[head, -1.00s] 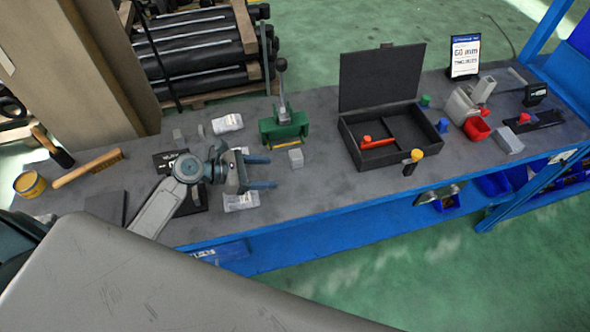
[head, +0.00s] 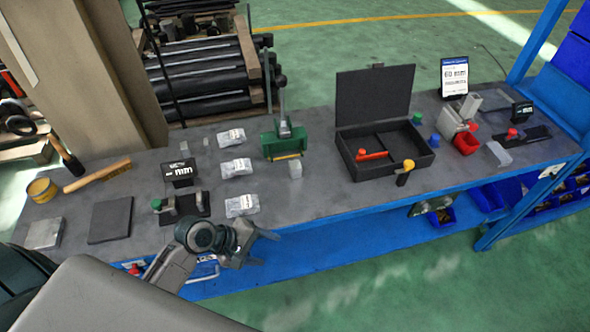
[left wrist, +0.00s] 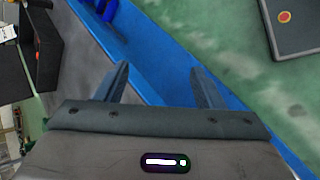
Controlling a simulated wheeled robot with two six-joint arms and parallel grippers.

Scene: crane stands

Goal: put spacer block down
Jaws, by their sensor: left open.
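A small light grey block (head: 295,169), which I take for the spacer block, stands on the grey bench top in front of the green lever press (head: 284,140). Nothing holds it. My left gripper (head: 268,248) is open and empty in the head view, lower than the block and over the blue front edge of the bench. In the left wrist view my two fingers (left wrist: 158,75) are spread, with only the blue edge and green floor beyond them. The block does not show clearly there. My right gripper is not in view.
An open black case (head: 385,150) stands right of the block. Several clear bags lie left of it, one here (head: 242,206). A dark pad (head: 110,220), a metal block (head: 44,233) and a brush (head: 98,175) are further left. Bare bench lies around the block.

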